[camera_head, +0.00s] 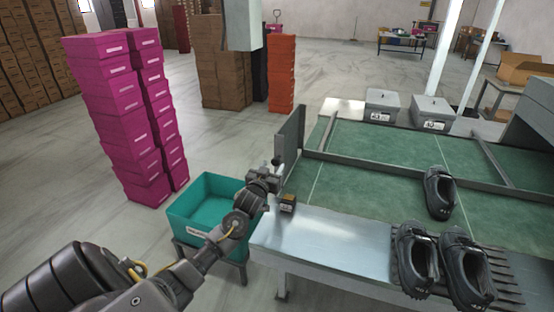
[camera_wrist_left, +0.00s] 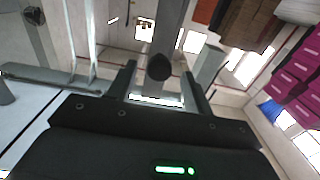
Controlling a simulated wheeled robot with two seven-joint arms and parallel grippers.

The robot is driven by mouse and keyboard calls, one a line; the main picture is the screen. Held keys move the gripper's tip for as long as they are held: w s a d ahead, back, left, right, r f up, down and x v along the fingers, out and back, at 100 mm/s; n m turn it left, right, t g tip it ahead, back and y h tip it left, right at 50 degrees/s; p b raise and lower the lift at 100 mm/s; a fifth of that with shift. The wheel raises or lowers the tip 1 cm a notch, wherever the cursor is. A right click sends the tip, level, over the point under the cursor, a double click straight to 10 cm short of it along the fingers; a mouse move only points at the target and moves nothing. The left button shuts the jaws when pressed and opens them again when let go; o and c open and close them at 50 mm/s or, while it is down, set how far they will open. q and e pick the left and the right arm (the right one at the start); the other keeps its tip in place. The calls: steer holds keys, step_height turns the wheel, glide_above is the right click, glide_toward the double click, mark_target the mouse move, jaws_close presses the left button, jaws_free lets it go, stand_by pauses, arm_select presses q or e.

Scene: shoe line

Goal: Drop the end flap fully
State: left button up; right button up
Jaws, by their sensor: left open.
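The end flap (camera_head: 289,137) is a grey panel standing upright at the left end of the green conveyor (camera_head: 380,170). A dark round knob (camera_head: 276,161) sits on its outer side, low on the panel. My left gripper (camera_head: 274,172) is at the flap, right by the knob. In the left wrist view the open fingers (camera_wrist_left: 160,82) stand on either side of the dark knob (camera_wrist_left: 159,66), with a gap on both sides. I cannot tell how deep the knob sits between them. My right gripper is not in view.
A teal bin (camera_head: 202,203) on a stand is below my left arm. A bare metal table (camera_head: 318,240) adjoins the conveyor. Black shoes (camera_head: 416,258) lie on a rack at the right, and one black shoe (camera_head: 438,193) lies on the belt. Magenta boxes (camera_head: 122,120) are stacked at left.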

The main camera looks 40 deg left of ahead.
arm_select(q)
steer(key=shift+x, duration=2.75)
steer(key=shift+c, duration=0.3)
jaws_close()
